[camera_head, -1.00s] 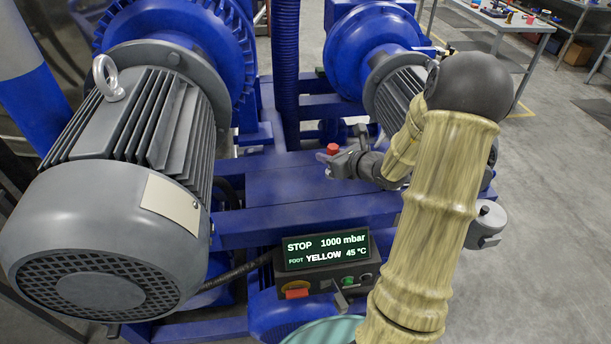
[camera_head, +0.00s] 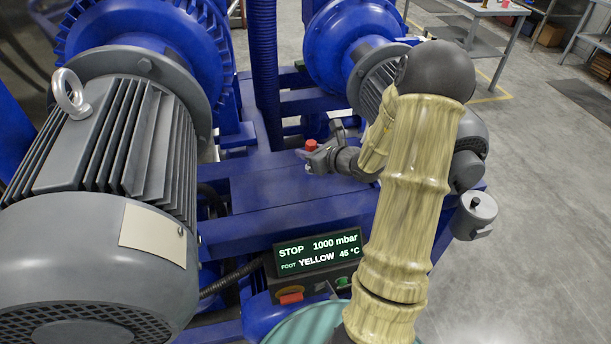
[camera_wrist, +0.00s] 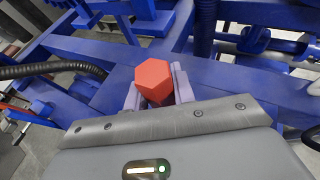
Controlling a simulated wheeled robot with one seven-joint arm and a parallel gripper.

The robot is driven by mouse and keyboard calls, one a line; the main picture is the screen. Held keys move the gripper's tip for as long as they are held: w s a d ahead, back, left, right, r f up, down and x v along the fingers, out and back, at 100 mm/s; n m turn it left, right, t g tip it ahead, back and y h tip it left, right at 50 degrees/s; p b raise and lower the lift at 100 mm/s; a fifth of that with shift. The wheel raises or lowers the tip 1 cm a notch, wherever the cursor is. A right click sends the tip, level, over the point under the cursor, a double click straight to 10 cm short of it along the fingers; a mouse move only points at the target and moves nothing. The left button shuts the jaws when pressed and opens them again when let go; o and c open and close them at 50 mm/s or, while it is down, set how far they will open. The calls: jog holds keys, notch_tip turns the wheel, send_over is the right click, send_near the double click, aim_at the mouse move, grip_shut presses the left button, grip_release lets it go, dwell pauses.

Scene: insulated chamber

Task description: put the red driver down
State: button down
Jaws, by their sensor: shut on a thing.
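The red driver shows as a red hexagonal end in the wrist view (camera_wrist: 154,80), between the two pale fingers of my gripper (camera_wrist: 158,92). In the head view the red driver (camera_head: 311,145) is a small red piece at the fingertips of my gripper (camera_head: 312,158). My gripper is shut on it, above the blue frame (camera_head: 270,188). The lower part of the driver is hidden by the fingers. I cannot tell whether it touches the frame.
A large grey motor (camera_head: 90,260) with a lifting eye stands at the left. A display box (camera_head: 318,252) reads STOP, 1000 mbar, YELLOW, 45 °C. A second blue pump (camera_head: 345,45) stands behind. A grey canister (camera_head: 474,214) is at the right. Open floor (camera_head: 545,190) lies beyond.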

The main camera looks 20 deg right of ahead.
jog(key=shift+f, duration=1.6)
jog(key=shift+f, duration=0.15)
jog(key=shift+f+p, duration=0.45)
jog(key=shift+f, duration=1.5)
jog(key=shift+f, duration=0.2)
jog(key=c, duration=1.2)
grip_release()
jog(key=shift+o, duration=0.2)
jog(key=shift+r, duration=0.1)
